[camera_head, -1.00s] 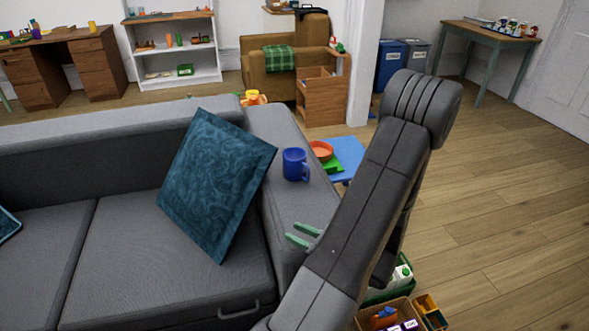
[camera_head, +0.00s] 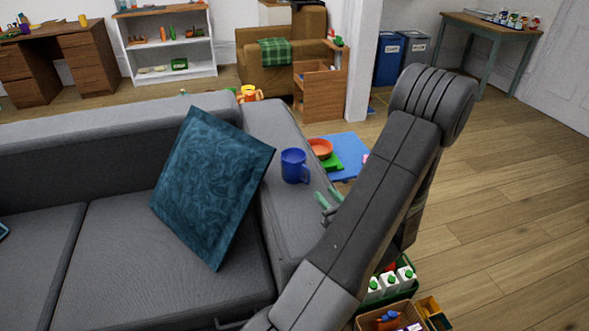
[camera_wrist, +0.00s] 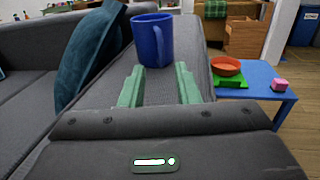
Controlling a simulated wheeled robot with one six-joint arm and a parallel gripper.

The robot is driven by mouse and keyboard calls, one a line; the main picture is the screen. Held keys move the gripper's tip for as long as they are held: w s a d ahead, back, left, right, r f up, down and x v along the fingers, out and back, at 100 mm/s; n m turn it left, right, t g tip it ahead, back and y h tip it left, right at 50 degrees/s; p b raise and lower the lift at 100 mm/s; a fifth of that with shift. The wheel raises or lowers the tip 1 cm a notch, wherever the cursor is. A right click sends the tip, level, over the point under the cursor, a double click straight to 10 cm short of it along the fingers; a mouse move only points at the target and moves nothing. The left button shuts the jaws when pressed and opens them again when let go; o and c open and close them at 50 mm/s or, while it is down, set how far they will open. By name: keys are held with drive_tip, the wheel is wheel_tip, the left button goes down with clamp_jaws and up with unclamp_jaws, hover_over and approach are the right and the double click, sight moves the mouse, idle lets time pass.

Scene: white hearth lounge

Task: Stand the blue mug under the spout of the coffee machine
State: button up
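The blue mug (camera_head: 294,166) stands upright on the grey sofa's armrest (camera_head: 283,215), with its handle to the right. In the wrist view the mug (camera_wrist: 152,41) is just beyond my gripper's fingertips, roughly between their lines, with its handle facing me. My gripper (camera_wrist: 159,72) has two green fingers spread apart with nothing between them. In the head view my gripper (camera_head: 328,205) is beside the armrest, a little nearer than the mug, and my arm partly hides it. I see no coffee machine in either view.
A teal cushion (camera_head: 213,188) leans on the sofa close to the mug. A low blue table (camera_head: 349,150) with an orange bowl (camera_head: 320,148) stands beyond the armrest. Crates with cartons (camera_head: 390,286) are on the floor below my arm. Open wooden floor lies to the right.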

sight(308, 184)
drive_tip(key=x, duration=1.1)
drive_tip(key=shift+d+f, duration=0.1)
drive_tip(key=shift+f, duration=0.1)
clamp_jaws()
